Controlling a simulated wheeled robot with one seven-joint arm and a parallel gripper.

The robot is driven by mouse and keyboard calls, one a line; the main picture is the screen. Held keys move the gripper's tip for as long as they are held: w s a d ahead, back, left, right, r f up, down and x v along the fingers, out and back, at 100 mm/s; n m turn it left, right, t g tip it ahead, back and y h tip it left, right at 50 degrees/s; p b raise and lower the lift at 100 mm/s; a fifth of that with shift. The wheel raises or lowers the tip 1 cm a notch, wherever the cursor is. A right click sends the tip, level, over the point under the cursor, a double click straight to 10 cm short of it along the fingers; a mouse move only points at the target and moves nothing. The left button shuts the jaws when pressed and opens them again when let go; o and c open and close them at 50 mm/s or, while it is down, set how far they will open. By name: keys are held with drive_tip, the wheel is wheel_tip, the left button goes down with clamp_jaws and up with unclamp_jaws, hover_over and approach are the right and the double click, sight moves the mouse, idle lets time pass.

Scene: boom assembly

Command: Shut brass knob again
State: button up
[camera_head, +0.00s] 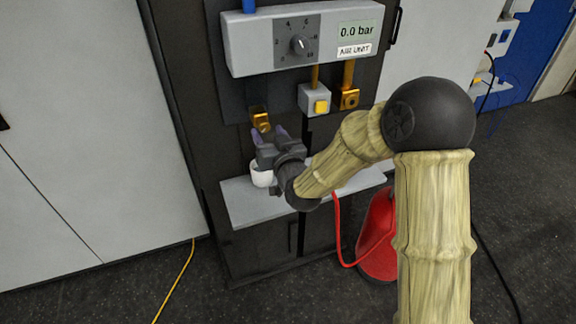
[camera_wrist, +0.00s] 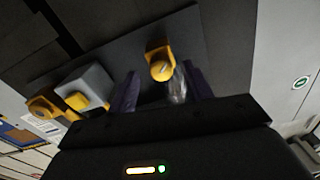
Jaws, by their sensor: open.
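A brass knob (camera_head: 261,121) sits on the dark panel below the left end of the grey unit. In the wrist view the brass knob (camera_wrist: 160,66) is ahead of my gripper, between the lines of the two purple fingers. My gripper (camera_head: 268,134) is open, with its fingertips close below the knob. I cannot tell whether they touch it. A second brass fitting (camera_head: 349,98) is on the panel to the right, and it also shows at the left of the wrist view (camera_wrist: 42,106).
A grey box with a yellow button (camera_head: 321,106) sits between the brass fittings. The grey unit (camera_head: 260,45) above has a dial and reads 0.0 bar. A white cup (camera_head: 262,176) stands on the shelf (camera_head: 240,208) below my gripper. A red hose (camera_head: 339,235) hangs beside a red object (camera_head: 377,255).

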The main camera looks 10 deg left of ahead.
drive_tip(key=b+v, duration=0.6)
drive_tip(key=v, duration=0.6)
drive_tip(key=shift+s+d+f, duration=0.2)
drive_tip(key=shift+f, duration=0.05)
drive_tip(key=shift+d+b, duration=0.1)
drive_tip(key=shift+b, duration=0.3)
drive_tip(key=b, duration=0.2)
drive_tip(key=shift+s+d+b, duration=0.15)
drive_tip(key=shift+s+b, duration=0.2)
drive_tip(key=b+v, duration=0.1)
drive_tip(key=b, duration=0.3)
drive_tip(key=shift+s+d+r, duration=0.1)
drive_tip(key=shift+s+d, duration=0.1)
drive_tip(key=shift+s, duration=0.15)
